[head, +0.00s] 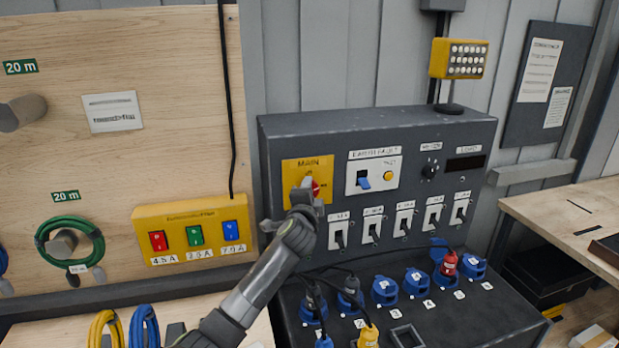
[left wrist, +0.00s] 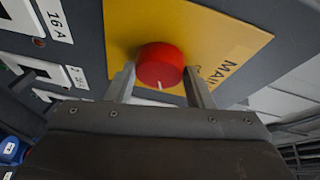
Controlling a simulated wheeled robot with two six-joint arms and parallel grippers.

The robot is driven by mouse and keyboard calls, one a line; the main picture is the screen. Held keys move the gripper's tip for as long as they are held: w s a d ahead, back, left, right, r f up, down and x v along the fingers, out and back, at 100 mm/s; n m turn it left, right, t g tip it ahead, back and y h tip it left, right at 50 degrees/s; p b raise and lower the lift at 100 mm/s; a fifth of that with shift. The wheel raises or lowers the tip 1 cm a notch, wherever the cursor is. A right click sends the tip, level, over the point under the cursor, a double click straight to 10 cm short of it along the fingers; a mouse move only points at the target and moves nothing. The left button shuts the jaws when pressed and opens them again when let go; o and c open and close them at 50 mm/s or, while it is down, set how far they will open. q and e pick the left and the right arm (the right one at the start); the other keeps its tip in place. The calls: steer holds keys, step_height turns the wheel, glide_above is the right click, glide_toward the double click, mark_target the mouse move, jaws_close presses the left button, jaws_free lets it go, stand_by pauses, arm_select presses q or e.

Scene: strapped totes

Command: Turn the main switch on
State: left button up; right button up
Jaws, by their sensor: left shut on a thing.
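The main switch is a red round knob (head: 315,187) on a yellow plate (head: 293,168) marked MAIN, at the upper left of a dark grey panel (head: 440,135). In the left wrist view the red knob (left wrist: 160,66) shows a short white mark on its rim, facing the camera. My left gripper (head: 309,187) reaches up to the plate from below. In the left wrist view its fingers (left wrist: 160,82) stand on either side of the knob, shut on it. In the head view the gripper partly hides the knob. My right gripper is not in view.
Right of the knob are a blue earth fault switch (head: 363,180) and a yellow button (head: 388,176). Several breakers (head: 405,222) line the panel below. Blue sockets (head: 385,290) with plugs and cables sit on the lower ledge. A yellow fuse box (head: 192,232) hangs on the wooden board at left.

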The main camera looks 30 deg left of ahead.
arm_select(q)
steer(key=shift+r+m+g+p, duration=0.15)
steer(key=shift+m+g+p, duration=0.6)
steer(key=shift+m, duration=0.95)
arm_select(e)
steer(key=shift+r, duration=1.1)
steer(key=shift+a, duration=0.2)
arm_select(q)
steer(key=o, duration=1)
steer(key=shift+c, duration=0.2)
steer(key=b+v, duration=0.5)
steer(key=v, duration=1.2)
steer(key=shift+r, duration=0.3)
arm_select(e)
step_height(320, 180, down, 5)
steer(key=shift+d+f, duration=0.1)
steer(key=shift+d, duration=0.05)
